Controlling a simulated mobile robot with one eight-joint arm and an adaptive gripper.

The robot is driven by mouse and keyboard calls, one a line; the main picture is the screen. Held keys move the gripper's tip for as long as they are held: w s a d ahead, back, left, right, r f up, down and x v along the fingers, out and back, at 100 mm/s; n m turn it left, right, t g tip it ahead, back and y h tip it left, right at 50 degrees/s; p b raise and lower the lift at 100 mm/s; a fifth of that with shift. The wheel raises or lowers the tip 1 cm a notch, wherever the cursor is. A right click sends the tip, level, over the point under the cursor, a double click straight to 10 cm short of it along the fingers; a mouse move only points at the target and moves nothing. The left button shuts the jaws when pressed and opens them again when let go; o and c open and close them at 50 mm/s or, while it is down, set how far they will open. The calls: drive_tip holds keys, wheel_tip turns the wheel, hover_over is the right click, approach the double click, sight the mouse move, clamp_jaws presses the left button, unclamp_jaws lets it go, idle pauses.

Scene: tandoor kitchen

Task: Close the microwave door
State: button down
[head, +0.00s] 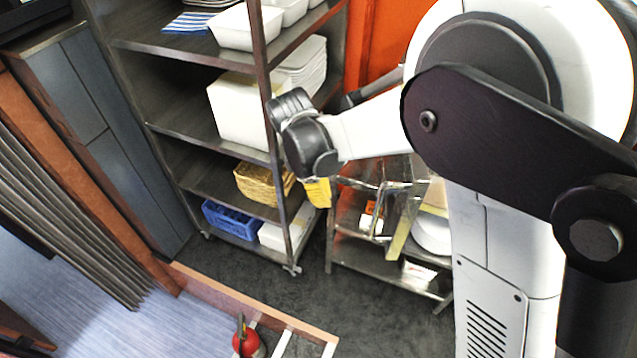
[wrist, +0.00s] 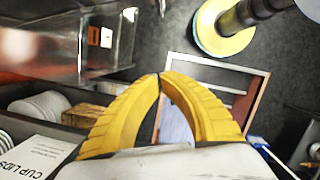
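I cannot make out a microwave or its door for certain in either view. A dark box-like item (head: 32,14) is cut off at the top left corner of the head view, and I cannot tell what it is. My gripper (head: 318,192) has yellow fingers and hangs in front of the shelves in the head view, partly hidden by my wrist. In the wrist view my gripper (wrist: 159,76) shows two curved yellow fingers whose tips meet, with no object seen between them.
A dark shelf rack (head: 150,125) holds white containers, a wicker basket (head: 262,183) and a blue crate (head: 231,220). A metal shelf unit (head: 385,262) stands right of it. A red extinguisher-like item (head: 246,341) stands low. A box marked CUP LIDS (wrist: 35,158) is near my gripper. Dark floor (head: 225,262) lies open.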

drive_tip(key=shift+d+r, duration=0.15)
drive_tip(key=shift+d, duration=1.8)
